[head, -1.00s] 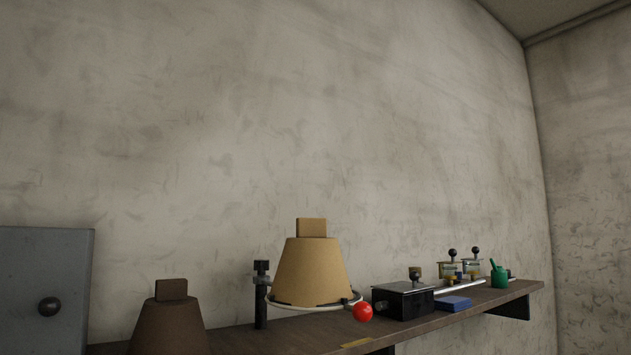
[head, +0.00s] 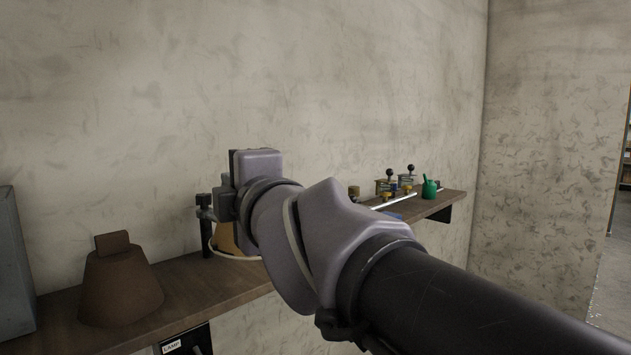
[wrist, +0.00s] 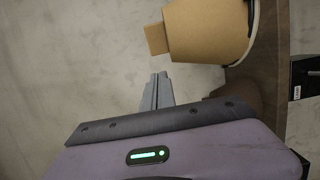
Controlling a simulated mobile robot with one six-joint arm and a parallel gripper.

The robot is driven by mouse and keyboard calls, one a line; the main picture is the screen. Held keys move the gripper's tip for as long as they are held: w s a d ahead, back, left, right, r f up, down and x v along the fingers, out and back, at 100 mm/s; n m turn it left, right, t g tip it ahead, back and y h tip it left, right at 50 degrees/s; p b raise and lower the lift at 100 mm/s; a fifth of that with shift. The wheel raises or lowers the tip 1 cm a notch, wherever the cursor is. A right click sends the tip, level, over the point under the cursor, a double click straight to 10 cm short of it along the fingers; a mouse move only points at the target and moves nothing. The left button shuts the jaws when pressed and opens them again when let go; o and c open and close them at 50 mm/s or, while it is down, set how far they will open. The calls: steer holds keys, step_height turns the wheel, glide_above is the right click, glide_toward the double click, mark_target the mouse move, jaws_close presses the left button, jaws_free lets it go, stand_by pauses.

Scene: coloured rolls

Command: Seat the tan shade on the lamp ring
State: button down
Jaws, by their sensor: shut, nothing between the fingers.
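The tan shade (wrist: 208,32) shows at the top of the wrist view, with its block-shaped top tab (wrist: 157,39) pointing left. The pale lamp ring (wrist: 251,42) runs around the shade's wide lower end. In the head view only a sliver of the tan shade (head: 226,239) and part of the ring (head: 229,256) show; my arm hides the rest. My gripper (wrist: 158,78) is shut and empty, just beside the tab and apart from it. In the head view my arm hides its fingertips.
A brown shade (head: 121,286) stands on the wooden shelf (head: 190,286), left of the ring. A grey box (head: 12,265) is at the far left. Clamps (head: 395,183) and a green can (head: 429,188) stand at the shelf's right end. The wall (head: 200,90) rises close behind.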

steer(key=w+p, duration=0.3)
steer(key=w, duration=0.1)
steer(key=shift+w+r, duration=0.1)
steer(key=shift+r, duration=0.15)
steer(key=shift+w+f+p, duration=0.2)
steer(key=shift+w+p, duration=0.1)
steer(key=shift+w, duration=0.05)
steer(key=shift+w+d, duration=0.1)
steer(key=shift+w+d+r+p, duration=0.15)
steer(key=shift+w+d+p, duration=0.05)
steer(key=shift+w+p, duration=0.6)
steer(key=shift+w+f, duration=0.2)
steer(key=shift+w, duration=0.15)
steer(key=shift+s, duration=0.25)
